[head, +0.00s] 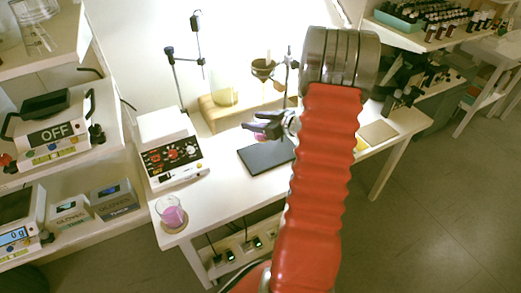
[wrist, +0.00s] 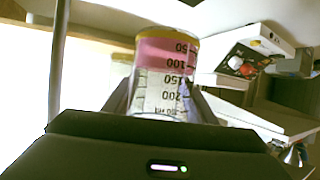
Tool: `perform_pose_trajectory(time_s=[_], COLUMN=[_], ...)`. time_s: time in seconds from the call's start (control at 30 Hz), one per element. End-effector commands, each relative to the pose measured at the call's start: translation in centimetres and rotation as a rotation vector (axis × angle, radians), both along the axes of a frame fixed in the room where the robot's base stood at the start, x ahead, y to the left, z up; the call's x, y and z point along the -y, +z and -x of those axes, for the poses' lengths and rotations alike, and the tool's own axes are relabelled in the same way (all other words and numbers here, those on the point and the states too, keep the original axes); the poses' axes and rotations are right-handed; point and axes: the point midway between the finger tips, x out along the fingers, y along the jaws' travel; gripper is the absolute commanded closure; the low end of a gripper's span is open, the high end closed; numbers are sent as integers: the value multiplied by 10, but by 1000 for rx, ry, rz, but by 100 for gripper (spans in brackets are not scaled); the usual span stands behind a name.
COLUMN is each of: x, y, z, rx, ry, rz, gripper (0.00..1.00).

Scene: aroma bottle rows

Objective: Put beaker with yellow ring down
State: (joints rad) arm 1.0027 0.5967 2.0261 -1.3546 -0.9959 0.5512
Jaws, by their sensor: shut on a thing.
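My gripper (head: 262,125) is above the white table, near the dark flat mat (head: 258,160). It is shut on a clear graduated beaker with pink contents, which fills the middle of the wrist view (wrist: 160,85). A yellow band (wrist: 150,38) shows at the beaker's far end in that view. The black fingers of my gripper (wrist: 163,108) flank the beaker. In the head view only a small pink part of it shows below the fingers. Whether it touches anything below cannot be told.
Another beaker with pink contents (head: 172,214) stands at the table's front left corner. A white instrument with knobs (head: 170,150) is behind it. A wooden stand (head: 235,108) with a yellowish flask (head: 224,94) is at the back. Bare table lies around the mat.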

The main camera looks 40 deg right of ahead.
Motion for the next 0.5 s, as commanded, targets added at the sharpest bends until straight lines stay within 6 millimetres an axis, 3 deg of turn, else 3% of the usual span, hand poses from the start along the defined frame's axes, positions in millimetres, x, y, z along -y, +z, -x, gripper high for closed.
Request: perform_pose_trajectory(time_s=[0.3, 0.5], x=[1, 1], y=[-45, -58], z=[1, 1], rx=[0, 0], ry=[-2, -2], rz=[-3, 0], gripper=[77, 77])
